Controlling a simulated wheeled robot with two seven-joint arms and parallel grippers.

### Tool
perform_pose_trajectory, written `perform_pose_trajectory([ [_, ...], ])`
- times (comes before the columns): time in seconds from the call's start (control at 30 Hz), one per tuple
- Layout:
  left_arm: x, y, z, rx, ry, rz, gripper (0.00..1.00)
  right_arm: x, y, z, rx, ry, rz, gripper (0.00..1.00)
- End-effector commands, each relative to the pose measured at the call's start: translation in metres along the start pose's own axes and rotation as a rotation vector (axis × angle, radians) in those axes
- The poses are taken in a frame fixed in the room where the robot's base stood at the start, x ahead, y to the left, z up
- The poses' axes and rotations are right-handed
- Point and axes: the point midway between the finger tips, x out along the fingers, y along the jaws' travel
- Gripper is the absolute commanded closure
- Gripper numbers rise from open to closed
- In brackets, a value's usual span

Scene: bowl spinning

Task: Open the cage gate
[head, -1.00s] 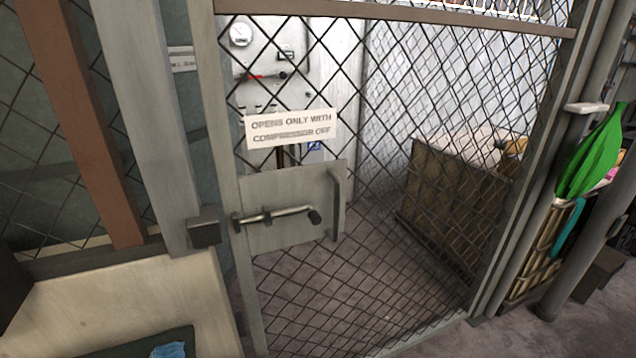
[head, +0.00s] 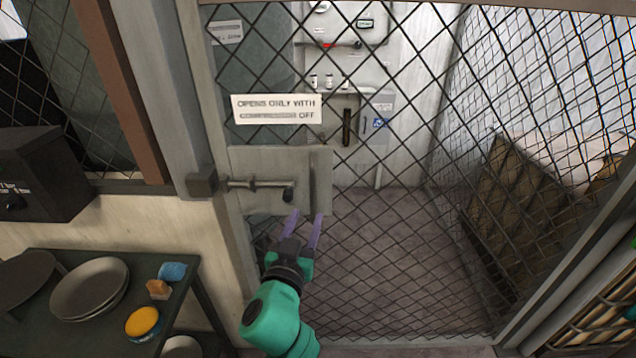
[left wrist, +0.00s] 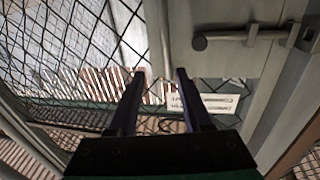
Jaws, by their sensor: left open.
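The cage gate (head: 400,150) is a grey frame with dark wire mesh, and it looks shut against the post on its left. A plate (head: 262,165) on the gate carries a sliding bolt (head: 255,185) with a knob at its right end. The bolt reaches toward a dark catch block (head: 203,181) on the post. My left gripper (head: 304,222) is open and empty just below the plate and its bolt knob. In the left wrist view, the open fingers (left wrist: 160,85) point at the mesh, with the bolt (left wrist: 240,36) at the upper right. My right gripper is not in view.
A sign (head: 276,109) hangs on the gate above the plate. At lower left, a dark table (head: 60,262) holds plates (head: 90,288), a sponge (head: 158,289), and a yellow-topped tin (head: 142,321). A wooden crate (head: 515,200) stands behind the mesh.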

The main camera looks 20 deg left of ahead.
Motion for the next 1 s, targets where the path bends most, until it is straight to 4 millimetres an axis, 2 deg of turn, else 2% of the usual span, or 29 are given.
perform_pose_trajectory([
  [0.03,0.012,-0.001,-0.008,0.003,0.004,-0.001,0.5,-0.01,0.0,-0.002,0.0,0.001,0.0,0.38],
  [0.13,0.04,-0.001,-0.008,0.004,0.002,-0.001,0.5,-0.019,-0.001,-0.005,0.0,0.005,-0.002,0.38],
  [0.3,0.086,0.0,-0.005,0.002,0.001,0.0,0.5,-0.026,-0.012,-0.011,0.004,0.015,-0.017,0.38],
  [0.4,0.106,0.0,-0.003,0.002,0.0,0.0,0.5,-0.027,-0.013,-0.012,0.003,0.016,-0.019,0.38],
  [0.57,0.122,-0.001,-0.001,0.001,-0.002,0.0,0.5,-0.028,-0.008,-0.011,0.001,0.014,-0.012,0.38],
  [0.8,0.123,0.0,-0.001,0.0,-0.002,0.0,0.5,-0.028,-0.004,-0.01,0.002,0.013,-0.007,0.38],
  [0.93,0.123,0.0,-0.001,0.001,-0.002,0.0,1.0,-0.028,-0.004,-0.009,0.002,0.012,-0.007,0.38],
  [1.0,0.123,0.0,-0.001,0.001,-0.002,0.0,1.0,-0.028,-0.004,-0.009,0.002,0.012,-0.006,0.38],
])
